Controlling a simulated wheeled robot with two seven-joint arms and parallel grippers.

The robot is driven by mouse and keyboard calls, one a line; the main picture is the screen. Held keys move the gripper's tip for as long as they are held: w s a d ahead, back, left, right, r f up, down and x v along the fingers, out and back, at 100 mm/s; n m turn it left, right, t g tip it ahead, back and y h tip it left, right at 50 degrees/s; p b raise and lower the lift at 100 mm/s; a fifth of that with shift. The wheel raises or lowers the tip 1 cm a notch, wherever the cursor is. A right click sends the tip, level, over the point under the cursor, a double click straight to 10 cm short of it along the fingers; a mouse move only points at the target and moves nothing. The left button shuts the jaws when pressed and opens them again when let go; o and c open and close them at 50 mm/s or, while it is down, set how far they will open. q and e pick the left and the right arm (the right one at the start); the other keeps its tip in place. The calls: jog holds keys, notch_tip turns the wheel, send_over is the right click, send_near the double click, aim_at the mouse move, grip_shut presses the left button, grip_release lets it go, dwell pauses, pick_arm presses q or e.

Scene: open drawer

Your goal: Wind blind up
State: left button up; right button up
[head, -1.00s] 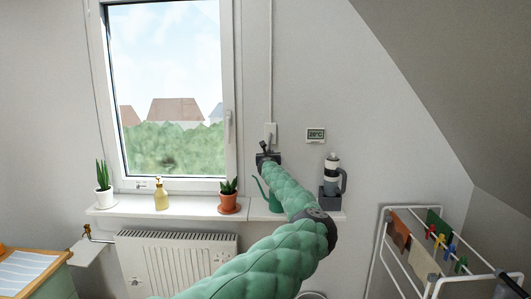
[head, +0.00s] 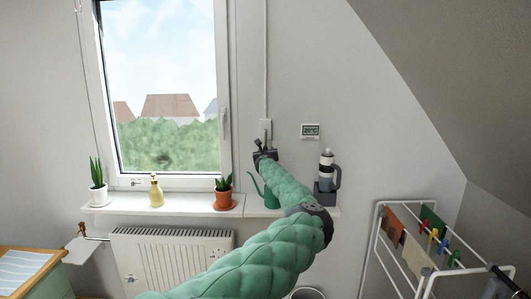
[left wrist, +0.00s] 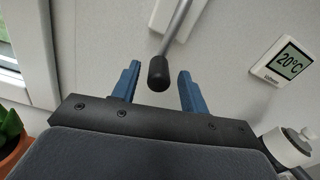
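A white winder box (head: 265,127) sits on the wall right of the window (head: 165,90), at the lower end of a white vertical strip (head: 264,60). In the left wrist view, a grey crank rod (left wrist: 178,25) comes down from a white box (left wrist: 172,15) and ends in a black knob (left wrist: 157,74). My left gripper (head: 263,148) is just below the winder box. Its blue fingers (left wrist: 157,90) are open, and the knob shows between them with gaps on both sides. Whether the knob is fully at fingertip depth I cannot tell. No blind covers the visible glass.
A thermometer (head: 310,131) hangs right. A drying rack (head: 420,250) stands lower right.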

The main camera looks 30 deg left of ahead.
pick_arm(q)
jog(key=shift+s+r, duration=0.1)
jog(key=shift+r, duration=0.05)
jog(key=b+v, duration=0.1)
jog(key=v, duration=0.6)
jog(key=shift+s+d+b, duration=0.2)
jog(key=shift+s+b, duration=0.1)
jog(key=shift+b, duration=0.1)
pick_arm(e)
jog(key=shift+w+a+r, duration=0.2)
jog(key=shift+r, duration=0.75)
jog(key=shift+w+a+r, duration=0.2)
jog(key=shift+w+r, duration=0.05)
jog(key=shift+r, duration=0.7)
jog(key=shift+w+a+r, duration=0.2)
jog(key=shift+r, duration=0.75)
jog(key=shift+w, duration=0.1)
